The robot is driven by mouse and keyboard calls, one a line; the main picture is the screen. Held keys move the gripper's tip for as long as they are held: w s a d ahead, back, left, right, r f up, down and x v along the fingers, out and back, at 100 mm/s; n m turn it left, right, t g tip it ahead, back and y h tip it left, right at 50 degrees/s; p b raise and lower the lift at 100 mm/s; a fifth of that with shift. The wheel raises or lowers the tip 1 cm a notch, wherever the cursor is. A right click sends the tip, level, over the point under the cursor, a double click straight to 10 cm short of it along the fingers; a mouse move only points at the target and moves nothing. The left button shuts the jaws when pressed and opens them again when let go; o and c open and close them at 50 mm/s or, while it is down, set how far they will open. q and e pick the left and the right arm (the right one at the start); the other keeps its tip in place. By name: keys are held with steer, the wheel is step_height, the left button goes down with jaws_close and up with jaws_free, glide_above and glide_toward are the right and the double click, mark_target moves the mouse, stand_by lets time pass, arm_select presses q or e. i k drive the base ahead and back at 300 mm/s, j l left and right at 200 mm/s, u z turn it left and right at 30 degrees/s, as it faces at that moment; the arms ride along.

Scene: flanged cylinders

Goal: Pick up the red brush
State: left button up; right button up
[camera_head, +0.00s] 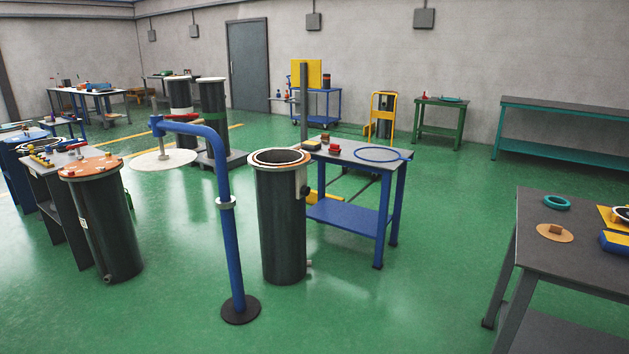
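A small red object (335,150), possibly the red brush, lies on the grey top of the blue table (346,150) in the middle of the head view. It is too small to tell its bristles or handle. A brown block (325,138) sits just behind it, and a blue ring (379,154) lies to its right. Other small red items show on the left bench (77,145) and on the green table at the back (423,96). Neither of my grippers is in view.
An open dark cylinder (281,220) stands close in front of the blue table's left side. A blue post with a bent arm (230,245) holds a round pale lid (163,160) left of it. A grey table (545,238) stands front right. Green floor (440,220) is clear between the tables.

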mark_target(334, 148)
steer(key=i+l+z, duration=0.35)
steer(key=i, duration=0.6)
steer(key=i+z, duration=0.3)
steer(key=i, duration=0.65)
steer(key=i+l+u, duration=0.15)
steer(key=i+u, duration=0.3)
steer(key=i, duration=0.25)
steer(key=i+l+u, duration=0.4)
steer(key=i, duration=0.25)
steer(key=i+l+u, duration=0.45)
steer(key=i+l, duration=0.1)
steer(key=i, duration=0.05)
